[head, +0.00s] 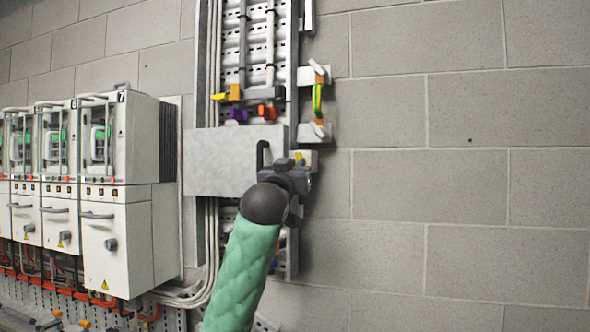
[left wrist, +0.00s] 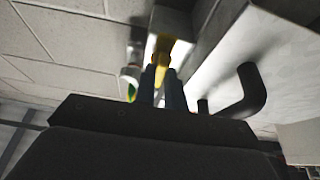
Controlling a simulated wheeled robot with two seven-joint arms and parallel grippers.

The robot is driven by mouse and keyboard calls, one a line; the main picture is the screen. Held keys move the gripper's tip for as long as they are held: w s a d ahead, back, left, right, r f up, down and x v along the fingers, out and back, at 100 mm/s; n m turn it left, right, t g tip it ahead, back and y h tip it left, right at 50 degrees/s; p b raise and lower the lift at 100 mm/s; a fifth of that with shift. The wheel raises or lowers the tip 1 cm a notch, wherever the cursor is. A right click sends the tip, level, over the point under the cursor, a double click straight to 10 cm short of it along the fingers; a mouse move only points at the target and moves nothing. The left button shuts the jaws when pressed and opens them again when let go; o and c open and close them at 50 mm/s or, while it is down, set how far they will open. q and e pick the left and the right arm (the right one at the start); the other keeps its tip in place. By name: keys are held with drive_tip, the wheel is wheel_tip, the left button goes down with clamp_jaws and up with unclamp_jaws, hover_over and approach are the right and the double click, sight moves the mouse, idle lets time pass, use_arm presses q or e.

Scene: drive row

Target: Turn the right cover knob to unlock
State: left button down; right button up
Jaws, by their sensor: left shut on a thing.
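A grey metal cover plate (head: 222,162) with a black handle (head: 262,155) lies across the vertical cable channel; the handle also shows in the left wrist view (left wrist: 250,92). At the cover's right edge is a small grey bracket (head: 311,156) with a yellow knob (head: 299,155). My left gripper (head: 298,166) is at this knob. In the left wrist view, its two dark fingers (left wrist: 163,86) are shut on the yellow knob (left wrist: 164,58). The gripper hides part of the knob, and its turn angle cannot be told. My right gripper is not in view.
White drive cabinets (head: 118,220) stand in a row at the left. Above the cover are coloured connectors (head: 237,93) and a green-yellow wire (head: 317,97) on brackets. The block wall (head: 460,190) at the right is bare.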

use_arm(q)
drive_tip(key=shift+r, duration=0.15)
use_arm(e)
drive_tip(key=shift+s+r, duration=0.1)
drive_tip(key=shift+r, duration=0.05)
use_arm(q)
drive_tip(key=c, duration=1.5)
unclamp_jaws()
drive_tip(key=shift+o, duration=0.2)
